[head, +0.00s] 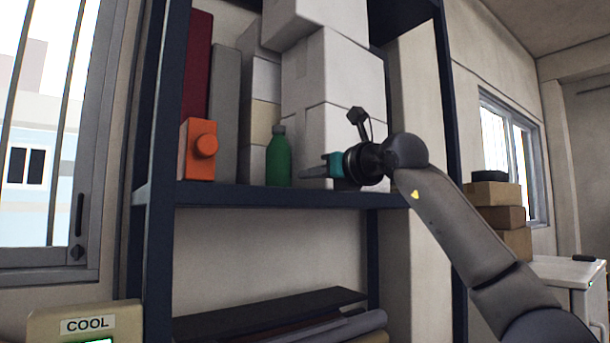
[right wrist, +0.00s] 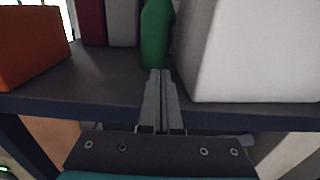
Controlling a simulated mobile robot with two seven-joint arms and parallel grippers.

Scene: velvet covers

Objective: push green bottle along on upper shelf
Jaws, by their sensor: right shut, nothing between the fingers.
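The green bottle (head: 279,158) stands upright on the upper shelf (head: 235,196), with white boxes behind it and to its right. It also shows in the right wrist view (right wrist: 156,35), just beyond my fingertips. My right gripper (head: 303,173) is shut and empty, at the shelf's front, just right of the bottle and pointing left. In the right wrist view the closed fingers (right wrist: 159,75) point at the bottle's lower part; I cannot tell whether they touch it. My left gripper is not in view.
An orange box with a round knob (head: 197,150) stands left of the bottle, with bare shelf between them. Behind it stand a dark red panel (head: 197,65) and a grey panel (head: 224,110). White boxes (head: 345,75) are stacked at right. Dark blue posts frame the shelf.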

